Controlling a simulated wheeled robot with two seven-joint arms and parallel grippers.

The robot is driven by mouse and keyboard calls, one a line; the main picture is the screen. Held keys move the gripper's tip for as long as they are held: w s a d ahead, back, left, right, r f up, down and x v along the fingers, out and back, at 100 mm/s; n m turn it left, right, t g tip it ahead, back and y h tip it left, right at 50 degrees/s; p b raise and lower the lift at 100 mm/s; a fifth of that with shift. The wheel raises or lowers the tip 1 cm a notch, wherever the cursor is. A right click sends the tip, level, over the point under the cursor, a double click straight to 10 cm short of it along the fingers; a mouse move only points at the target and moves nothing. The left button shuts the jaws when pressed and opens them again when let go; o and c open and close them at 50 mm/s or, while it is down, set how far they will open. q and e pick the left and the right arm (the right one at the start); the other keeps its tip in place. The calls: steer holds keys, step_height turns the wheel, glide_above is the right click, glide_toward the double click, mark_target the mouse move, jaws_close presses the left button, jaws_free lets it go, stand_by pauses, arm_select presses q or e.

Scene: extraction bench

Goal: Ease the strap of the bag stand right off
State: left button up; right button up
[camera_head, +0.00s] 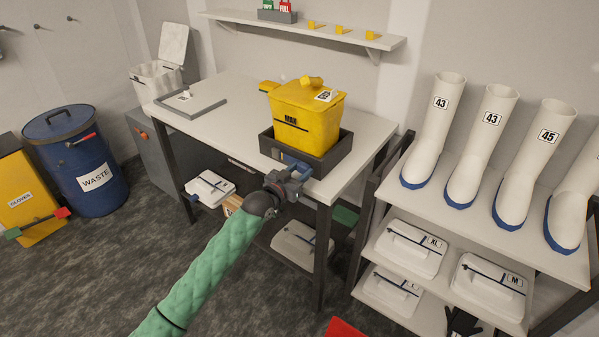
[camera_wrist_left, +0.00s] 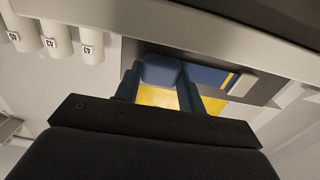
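A yellow bag-like container (camera_head: 305,123) with a lid and label stands in a dark grey tray-like stand (camera_head: 336,158) on the bench. A blue strap or tab (camera_head: 300,167) shows at the stand's front, by my left gripper (camera_head: 287,178). In the left wrist view my gripper's two dark blue fingers (camera_wrist_left: 160,92) stand apart, with a rounded blue tab (camera_wrist_left: 162,71) between their tips. I cannot tell whether they press on it. A blue panel with a yellow stripe (camera_wrist_left: 231,80) and a grey block lie beside it. My right gripper is not in view.
White boots (camera_head: 480,140) stand on a rack at right. A blue waste drum (camera_head: 75,155) stands at left. White cases (camera_head: 210,187) sit below the bench.

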arm_select(q)
jaws_close()
steer(key=shift+w+a+f+b, duration=0.1)
steer(key=shift+w+a+b, duration=0.25)
steer(key=shift+a, duration=0.15)
steer(key=shift+w+a, duration=0.6)
steer(key=shift+a, duration=0.2)
steer(key=shift+w+a, duration=0.1)
steer(key=shift+a, duration=0.05)
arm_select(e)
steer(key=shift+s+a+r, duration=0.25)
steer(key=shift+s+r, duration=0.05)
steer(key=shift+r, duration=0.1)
arm_select(q)
steer(key=o, duration=0.7)
jaws_free()
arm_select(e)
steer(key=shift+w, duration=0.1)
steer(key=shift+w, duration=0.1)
